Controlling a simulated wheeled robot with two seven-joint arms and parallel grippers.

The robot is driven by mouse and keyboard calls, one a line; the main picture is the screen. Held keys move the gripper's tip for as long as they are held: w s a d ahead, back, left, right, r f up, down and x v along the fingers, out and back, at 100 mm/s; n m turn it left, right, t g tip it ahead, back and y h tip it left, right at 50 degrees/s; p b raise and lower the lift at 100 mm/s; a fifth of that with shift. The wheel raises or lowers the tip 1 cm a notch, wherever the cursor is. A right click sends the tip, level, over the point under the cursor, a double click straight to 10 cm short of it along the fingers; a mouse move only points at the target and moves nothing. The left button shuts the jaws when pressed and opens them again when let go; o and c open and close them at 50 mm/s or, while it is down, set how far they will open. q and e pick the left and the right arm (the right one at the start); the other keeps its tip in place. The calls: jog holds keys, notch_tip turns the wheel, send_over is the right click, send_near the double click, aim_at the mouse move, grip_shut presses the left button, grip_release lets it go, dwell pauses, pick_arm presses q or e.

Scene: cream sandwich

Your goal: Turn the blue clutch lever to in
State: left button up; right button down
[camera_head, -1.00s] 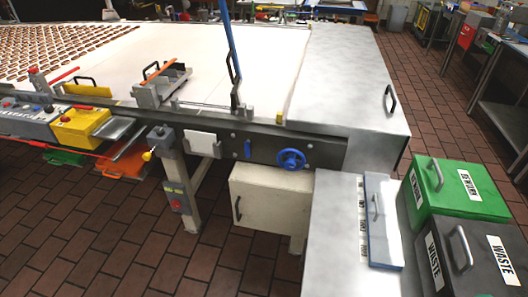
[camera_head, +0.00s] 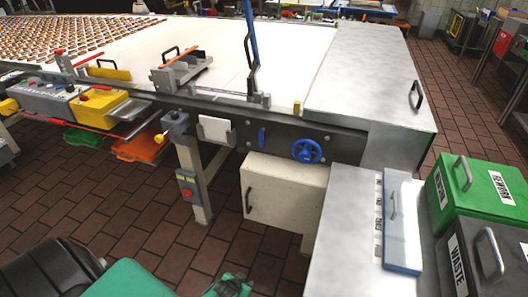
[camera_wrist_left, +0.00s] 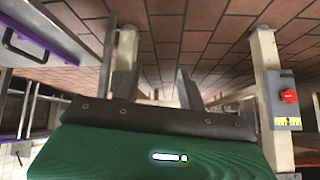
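The blue clutch lever (camera_head: 262,138) is a small upright blue handle on the dark front rail of the conveyor table. It stands left of a blue handwheel (camera_head: 306,151). My left arm enters at the bottom left in the head view. Its hand (camera_head: 230,287) shows only partly at the bottom edge, well below and apart from the lever. The fingers are cut off there. The lever is not identifiable in that view. My right gripper is not in view.
A cream cabinet (camera_head: 284,190) hangs below the rail. A post with a red-knobbed switch box (camera_head: 187,186) stands left of it; the box also shows in the wrist view (camera_wrist_left: 285,98). A steel counter (camera_head: 345,235) and green bin (camera_head: 480,195) stand right. Brick floor is open in front.

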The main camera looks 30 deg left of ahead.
pick_arm(q)
jog(key=w+a+r+t+b, duration=0.3)
jog(key=w+a+r, duration=0.1)
jog(key=w+r, duration=0.7)
jog(key=n+t+y+b, duration=0.3)
jog(key=t+b, duration=0.3)
jog(key=t, duration=0.1)
send_near(261, 140)
jog(key=b+x, duration=0.1)
jog(key=x, duration=0.6)
jog(key=shift+w+a, duration=0.1)
jog(key=shift+w, duration=0.2)
jog(key=shift+w+a, duration=0.1)
jog(key=shift+w, duration=0.5)
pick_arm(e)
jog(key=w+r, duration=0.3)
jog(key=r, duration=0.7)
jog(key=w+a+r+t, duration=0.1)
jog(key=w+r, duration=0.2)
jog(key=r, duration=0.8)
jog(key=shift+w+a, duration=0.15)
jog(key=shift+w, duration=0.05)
pick_arm(q)
grip_shut()
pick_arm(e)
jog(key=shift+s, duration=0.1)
